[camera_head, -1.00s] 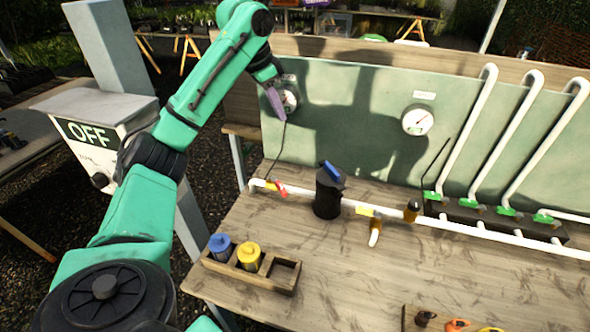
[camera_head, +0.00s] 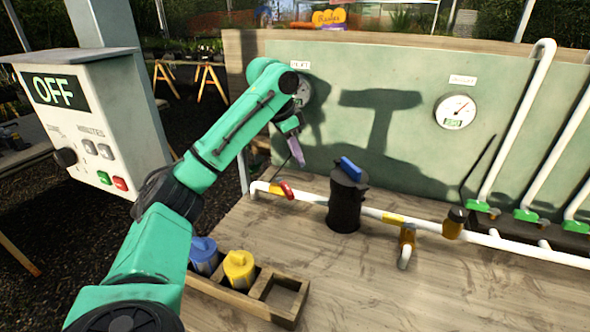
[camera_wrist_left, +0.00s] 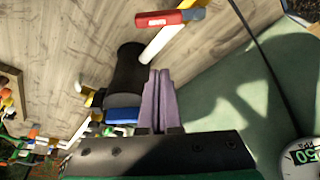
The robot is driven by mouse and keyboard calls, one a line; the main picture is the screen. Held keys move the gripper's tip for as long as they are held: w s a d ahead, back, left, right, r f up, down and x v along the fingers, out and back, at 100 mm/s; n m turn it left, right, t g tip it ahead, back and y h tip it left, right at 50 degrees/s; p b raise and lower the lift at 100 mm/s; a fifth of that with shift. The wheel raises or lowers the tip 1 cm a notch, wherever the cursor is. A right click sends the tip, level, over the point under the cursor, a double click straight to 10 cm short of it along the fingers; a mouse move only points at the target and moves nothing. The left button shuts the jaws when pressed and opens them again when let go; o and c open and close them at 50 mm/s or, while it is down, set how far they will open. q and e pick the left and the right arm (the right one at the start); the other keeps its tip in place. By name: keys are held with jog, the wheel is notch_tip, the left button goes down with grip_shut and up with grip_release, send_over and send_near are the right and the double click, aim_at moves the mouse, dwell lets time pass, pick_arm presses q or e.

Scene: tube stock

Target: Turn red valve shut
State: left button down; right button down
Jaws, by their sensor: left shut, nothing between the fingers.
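The red valve (camera_head: 285,190) is a small red lever on the left end of the white pipe, at the back left of the bench. It also shows in the left wrist view (camera_wrist_left: 160,18) near the top, lying across the pipe's line. My left gripper (camera_head: 298,158) is shut and empty, with purple fingers pointing down. It hangs above and slightly right of the red valve, apart from it. In the left wrist view the closed fingertips (camera_wrist_left: 160,73) point toward the red lever, with a gap between. My right gripper is not in view.
A black filter with a blue handle (camera_head: 347,195) stands on the pipe right of the valve. A wooden holder (camera_head: 228,297) with a blue and a yellow cartridge is at the front left. The control box (camera_head: 88,120) reads OFF. The upright green panel (camera_head: 390,130) closes the back.

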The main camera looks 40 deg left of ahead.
aim_at(285, 187)
pick_arm(q)
jog(key=x, duration=0.7)
jog(key=shift+w+f, duration=0.2)
jog(key=shift+f, duration=0.2)
jog(key=s, duration=0.1)
jog(key=s+a, duration=0.1)
jog(key=s, duration=0.1)
jog(key=shift+s+a, duration=0.3)
jog(key=shift+a, duration=0.05)
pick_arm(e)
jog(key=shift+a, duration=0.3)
pick_arm(q)
jog(key=shift+w, duration=0.1)
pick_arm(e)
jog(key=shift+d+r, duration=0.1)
